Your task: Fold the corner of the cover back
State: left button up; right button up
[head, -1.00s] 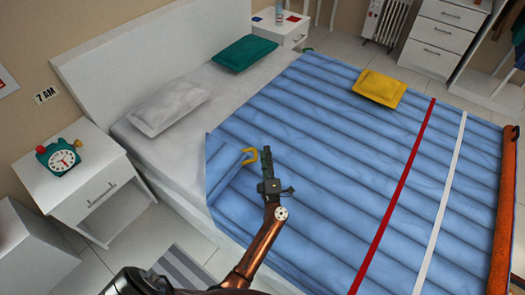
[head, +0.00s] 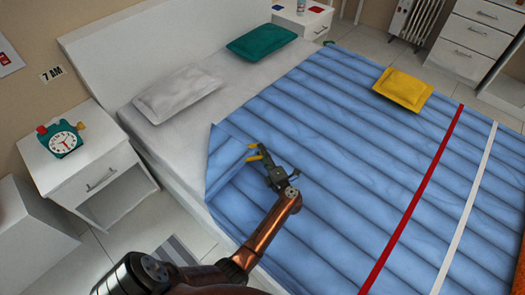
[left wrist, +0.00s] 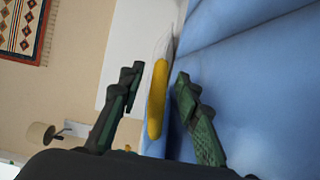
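The blue quilted cover (head: 340,170) lies over the bed. Its near-left corner is turned back as a flap (head: 228,158) resting on the cover. A yellow tab (head: 254,153) is at the flap's edge; the left wrist view shows a yellow strip (left wrist: 157,100) between my fingers. My left gripper (head: 263,155) is at the tab, above the flap's edge. In the left wrist view its two dark green fingers (left wrist: 158,88) stand apart, with visible gaps either side of the yellow strip, so it looks open. My right gripper is not in view.
A grey pillow (head: 178,93), a green pillow (head: 262,43) and a yellow cushion (head: 403,89) lie on the bed. A nightstand (head: 95,172) with a green clock (head: 65,139) stands at the left. Red (head: 412,198) and white (head: 467,208) stripes cross the cover.

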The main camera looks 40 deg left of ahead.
pick_arm(q)
jog(key=shift+w+a, duration=0.1)
jog(key=shift+a, duration=0.1)
grip_shut()
dwell(0.3)
dwell(0.3)
